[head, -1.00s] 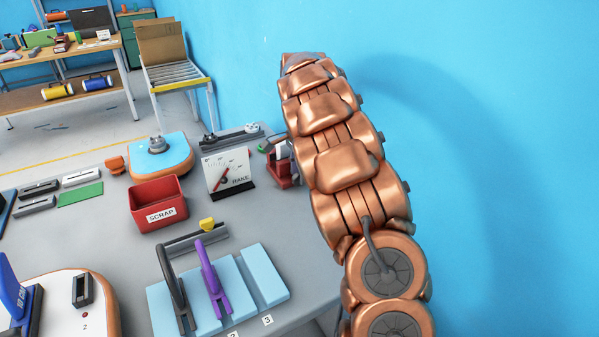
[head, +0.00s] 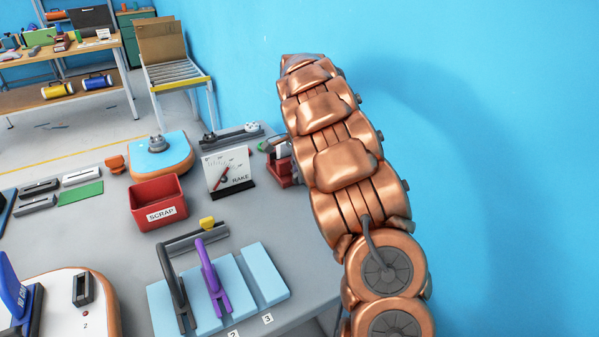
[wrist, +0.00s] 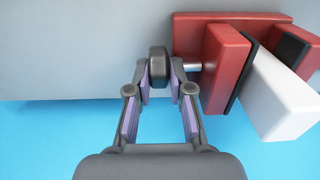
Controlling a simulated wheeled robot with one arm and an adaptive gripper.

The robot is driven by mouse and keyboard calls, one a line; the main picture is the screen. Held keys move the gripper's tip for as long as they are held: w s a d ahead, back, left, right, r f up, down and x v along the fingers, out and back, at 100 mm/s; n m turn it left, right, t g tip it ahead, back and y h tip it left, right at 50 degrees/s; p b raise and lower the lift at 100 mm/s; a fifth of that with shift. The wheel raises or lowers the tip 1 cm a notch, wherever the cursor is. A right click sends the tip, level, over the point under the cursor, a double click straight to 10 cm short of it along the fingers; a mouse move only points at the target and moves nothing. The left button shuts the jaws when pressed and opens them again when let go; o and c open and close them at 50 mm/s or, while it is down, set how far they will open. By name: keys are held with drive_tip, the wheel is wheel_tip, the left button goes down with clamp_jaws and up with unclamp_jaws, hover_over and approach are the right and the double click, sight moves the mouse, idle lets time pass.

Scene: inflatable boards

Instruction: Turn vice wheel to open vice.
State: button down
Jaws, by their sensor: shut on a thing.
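The red vice (wrist: 215,60) stands on the grey table in the wrist view, with a white block (wrist: 283,97) between its dark-faced jaws. Its dark wheel (wrist: 158,67) sits at the left end of a short metal shaft. My gripper (wrist: 158,84) is shut on the wheel, with one finger on each side of it. In the head view the vice (head: 284,172) is at the table's right edge by the blue wall, partly hidden by my copper arm. My fingers cannot be made out there. Whether the white block is clamped tight cannot be told.
A RAKE gauge (head: 228,172) stands just left of the vice. A red SCRAP bin (head: 157,203), light blue boards (head: 262,275) and levers (head: 212,278) are nearer. The blue wall (head: 480,120) is close on the right.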

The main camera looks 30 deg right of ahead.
drive_tip(key=shift+a, duration=0.1)
drive_tip(key=h, duration=0.1)
drive_tip(key=h+b, duration=0.1)
drive_tip(key=h, duration=0.1)
drive_tip(key=shift+a+f, duration=0.15)
drive_tip(key=shift+a, duration=0.15)
drive_tip(key=h+b, duration=0.3)
drive_tip(key=shift+a+f+g+h+b, duration=0.2)
drive_tip(key=shift+a+g+h+b, duration=0.1)
drive_tip(key=shift+h+b, duration=0.1)
drive_tip(key=shift+r+h+b, duration=0.1)
drive_tip(key=shift+h+b, duration=0.4)
drive_tip(key=shift+b, duration=0.05)
drive_tip(key=shift+r, duration=0.1)
drive_tip(key=c, duration=1)
unclamp_jaws()
drive_tip(key=shift+c, duration=0.2)
